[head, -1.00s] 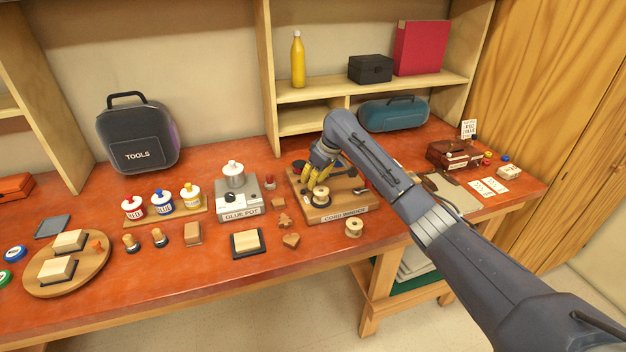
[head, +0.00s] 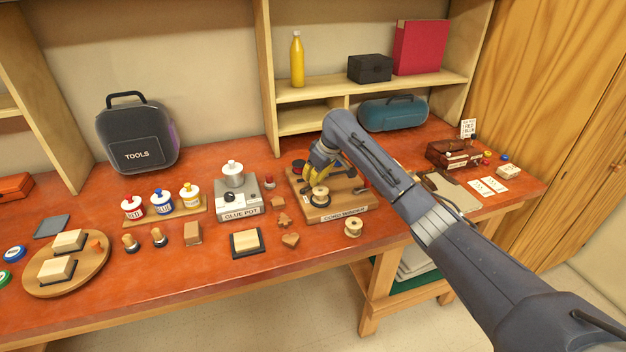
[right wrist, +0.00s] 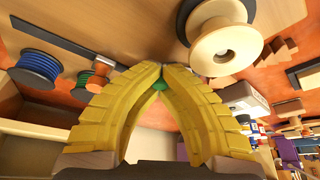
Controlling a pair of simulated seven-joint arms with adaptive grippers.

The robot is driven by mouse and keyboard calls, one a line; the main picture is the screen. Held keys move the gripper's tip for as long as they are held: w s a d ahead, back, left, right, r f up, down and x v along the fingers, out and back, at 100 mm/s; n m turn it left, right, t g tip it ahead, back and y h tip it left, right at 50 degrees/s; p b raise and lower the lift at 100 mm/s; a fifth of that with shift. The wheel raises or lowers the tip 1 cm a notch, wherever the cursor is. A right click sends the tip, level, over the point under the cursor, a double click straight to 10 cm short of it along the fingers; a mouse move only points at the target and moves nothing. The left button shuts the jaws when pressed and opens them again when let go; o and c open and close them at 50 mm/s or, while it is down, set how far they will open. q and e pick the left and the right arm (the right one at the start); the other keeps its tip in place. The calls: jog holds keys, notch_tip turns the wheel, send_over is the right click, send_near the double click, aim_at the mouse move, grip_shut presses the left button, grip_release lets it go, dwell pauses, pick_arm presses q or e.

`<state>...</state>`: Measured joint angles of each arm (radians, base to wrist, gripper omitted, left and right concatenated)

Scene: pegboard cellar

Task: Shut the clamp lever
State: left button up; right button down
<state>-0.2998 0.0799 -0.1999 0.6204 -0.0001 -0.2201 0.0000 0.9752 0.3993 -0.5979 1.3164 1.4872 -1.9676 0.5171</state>
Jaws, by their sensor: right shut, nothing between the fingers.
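The wooden cord winder board (head: 303,201) stands on the bench, with a cream spool (head: 320,196) upright near its front. My right gripper (head: 311,180) is over the board, just behind that spool. In the right wrist view its yellow fingers (right wrist: 160,72) meet at the tips, shut with nothing held. A small green piece (right wrist: 159,85) shows at the fingertips; I cannot tell what it belongs to. A dark flat bar (right wrist: 62,43), perhaps the clamp lever, shows left of the fingers. The cream spool (right wrist: 225,48) is at upper right there. My arm hides part of the board. My left gripper is out of view.
A glue pot (head: 237,195) stands left of the board. A loose cream spool (head: 354,227) stands in front of it. Small wooden pieces (head: 290,240) lie to the left. A shelf (head: 350,90) rises behind.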

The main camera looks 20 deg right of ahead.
jog(key=shift+r+m, duration=0.2)
jog(key=shift+m, duration=0.1)
jog(key=shift+s+d+m+t+h, duration=0.1)
jog(key=shift+s+m+t+h, duration=0.15)
jog(key=shift+m, duration=0.45)
jog(key=shift+s+d+m+t+h, duration=0.15)
jog(key=shift+s+m+h, duration=0.15)
jog(key=shift+m, duration=0.4)
jog(key=shift+s+a+m+h, duration=0.1)
jog(key=shift+s+m+h, duration=0.25)
jog(key=shift+m, duration=0.45)
jog(key=shift+s+m+h, duration=0.2)
jog(key=shift+m+h, duration=0.1)
jog(key=shift+m, duration=0.5)
jog(key=c, duration=1.4)
grip_release()
jog(key=shift+s+f, duration=0.1)
jog(key=shift+o, duration=0.2)
jog(key=v, duration=1.2)
